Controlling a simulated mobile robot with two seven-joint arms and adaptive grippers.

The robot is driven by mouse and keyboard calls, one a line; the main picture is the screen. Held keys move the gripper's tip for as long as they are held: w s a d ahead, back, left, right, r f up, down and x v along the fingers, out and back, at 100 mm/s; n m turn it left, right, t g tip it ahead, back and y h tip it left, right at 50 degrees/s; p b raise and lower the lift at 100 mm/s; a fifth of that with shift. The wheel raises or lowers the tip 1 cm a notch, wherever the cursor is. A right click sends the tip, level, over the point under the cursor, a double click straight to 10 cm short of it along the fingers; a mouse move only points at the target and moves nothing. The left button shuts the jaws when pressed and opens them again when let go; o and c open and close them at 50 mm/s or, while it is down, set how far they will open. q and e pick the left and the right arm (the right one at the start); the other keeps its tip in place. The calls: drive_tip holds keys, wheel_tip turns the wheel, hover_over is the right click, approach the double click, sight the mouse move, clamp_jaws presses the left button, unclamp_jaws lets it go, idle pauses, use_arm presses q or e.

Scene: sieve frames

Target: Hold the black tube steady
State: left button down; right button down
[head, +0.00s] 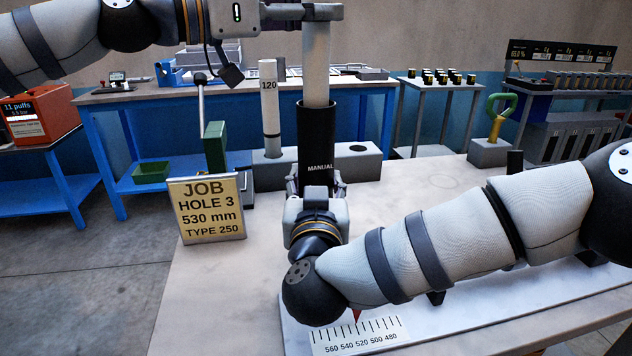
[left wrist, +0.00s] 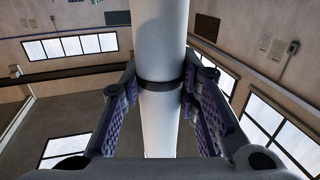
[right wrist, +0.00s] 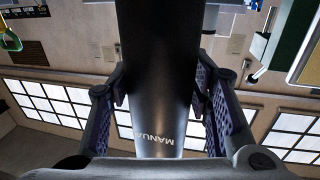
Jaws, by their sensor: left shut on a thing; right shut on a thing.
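The black tube (head: 316,140), lettered MANUAL, stands upright on the bench. My right gripper (head: 316,184) is shut on its lower part, with a finger on each side. The tube also fills the middle of the right wrist view (right wrist: 158,70). A pale tube (head: 316,70) rises straight out of the black tube's open top. My left gripper (head: 322,12) is shut on this pale tube near the top edge of the head view. In the left wrist view the pale tube (left wrist: 160,35) runs between the fingers, with a dark band around it. Its lower end is hidden inside the black tube.
A thinner tube marked 120 (head: 270,110) stands in a grey block (head: 270,170) behind. The job sign (head: 207,208) reads hole 3, 530 mm, type 250. A scale plate (head: 360,336) lies in front, under my right arm. A green-handled tool (head: 498,115) stands at right.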

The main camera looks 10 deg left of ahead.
sight(304, 72)
use_arm(q)
drive_tip(key=shift+f, duration=0.1)
drive_tip(key=shift+f, duration=1.15)
drive_tip(key=shift+f, duration=1.25)
drive_tip(key=shift+f, duration=1.25)
drive_tip(key=c, duration=1.1)
unclamp_jaws()
